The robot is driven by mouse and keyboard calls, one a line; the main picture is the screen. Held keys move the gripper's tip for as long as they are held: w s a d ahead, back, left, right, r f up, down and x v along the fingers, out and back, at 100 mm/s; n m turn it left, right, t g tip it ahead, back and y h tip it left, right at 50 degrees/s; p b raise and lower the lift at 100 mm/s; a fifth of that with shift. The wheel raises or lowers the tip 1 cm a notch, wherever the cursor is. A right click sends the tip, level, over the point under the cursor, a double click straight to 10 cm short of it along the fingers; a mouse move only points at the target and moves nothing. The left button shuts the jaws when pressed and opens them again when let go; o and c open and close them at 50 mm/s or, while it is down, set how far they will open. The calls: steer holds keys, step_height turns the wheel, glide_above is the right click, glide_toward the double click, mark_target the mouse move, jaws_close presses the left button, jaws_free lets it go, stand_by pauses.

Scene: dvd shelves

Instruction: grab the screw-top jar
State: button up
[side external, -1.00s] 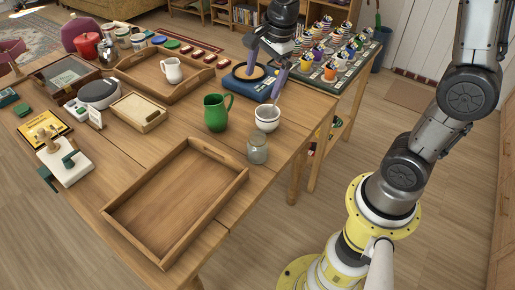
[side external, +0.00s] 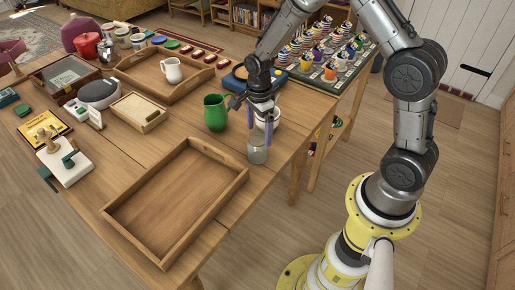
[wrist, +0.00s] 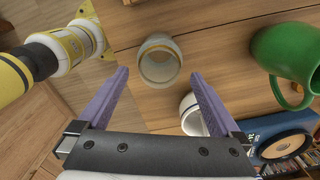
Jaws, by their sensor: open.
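The screw-top jar (side external: 257,154) is a small clear glass jar standing on the wooden table near its right edge. In the wrist view the jar (wrist: 160,62) shows from above, just beyond and between my fingertips. My gripper (side external: 263,132) is open, pointing down over the jar, with its purple fingers at about the jar's top. In the wrist view my gripper (wrist: 157,76) has nothing between its fingers. I cannot tell whether the fingertips reach past the jar's rim.
A green pitcher (side external: 215,113) stands to the left of my gripper. An empty wooden tray (side external: 172,200) lies in front to the left.

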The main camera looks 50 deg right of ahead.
mark_target(257, 144)
steer(key=shift+w+a+f, duration=0.1)
steer(key=shift+a+f, duration=0.05)
steer(key=shift+f, duration=1.25)
steer(key=shift+a+f, duration=0.15)
steer(key=shift+f, duration=1.25)
steer(key=c, duration=1.4)
